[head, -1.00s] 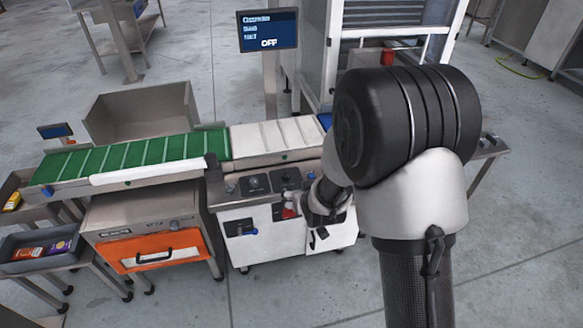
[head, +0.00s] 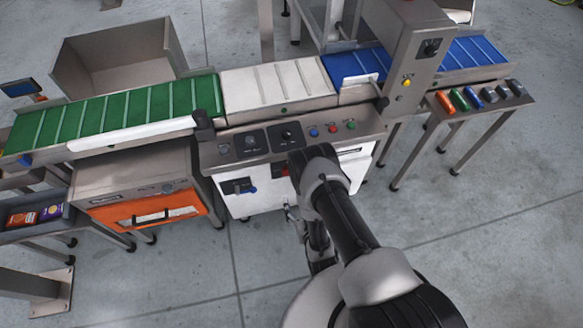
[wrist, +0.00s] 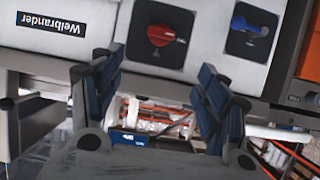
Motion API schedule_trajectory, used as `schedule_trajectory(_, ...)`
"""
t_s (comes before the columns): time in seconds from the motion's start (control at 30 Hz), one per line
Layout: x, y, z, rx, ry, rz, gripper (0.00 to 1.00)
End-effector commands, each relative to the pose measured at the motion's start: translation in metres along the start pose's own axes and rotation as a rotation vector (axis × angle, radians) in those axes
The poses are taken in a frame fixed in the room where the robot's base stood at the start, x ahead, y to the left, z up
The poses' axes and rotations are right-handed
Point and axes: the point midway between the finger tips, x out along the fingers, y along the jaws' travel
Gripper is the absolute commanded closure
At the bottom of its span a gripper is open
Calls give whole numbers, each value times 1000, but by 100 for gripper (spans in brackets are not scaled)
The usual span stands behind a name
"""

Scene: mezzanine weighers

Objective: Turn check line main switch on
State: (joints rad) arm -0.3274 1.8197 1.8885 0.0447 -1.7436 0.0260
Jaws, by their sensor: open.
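The check line (head: 275,85) has a white cabinet (head: 240,207) under its belts. In the wrist view, which shows the cabinet label upside down, a red rotary switch (wrist: 161,36) sits on a black plate. A blue rotary switch (wrist: 250,25) sits on another black plate to its right. Which switch is the main one cannot be read.
A sloped control panel with knobs (head: 287,135) and coloured buttons (head: 332,129) lies above the cabinet. An orange-fronted box (head: 150,208) stands left. A side table (head: 485,106) with several coloured objects stands right. The floor at lower right is clear.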

Motion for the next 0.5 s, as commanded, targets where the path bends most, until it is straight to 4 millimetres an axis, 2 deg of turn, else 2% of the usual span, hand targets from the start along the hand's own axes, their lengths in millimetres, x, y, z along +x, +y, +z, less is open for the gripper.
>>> schedule_trajectory(0.17,20,0,1,0,7,0,32)
schedule_trajectory(0.5,93,0,2,1,6,0,32)
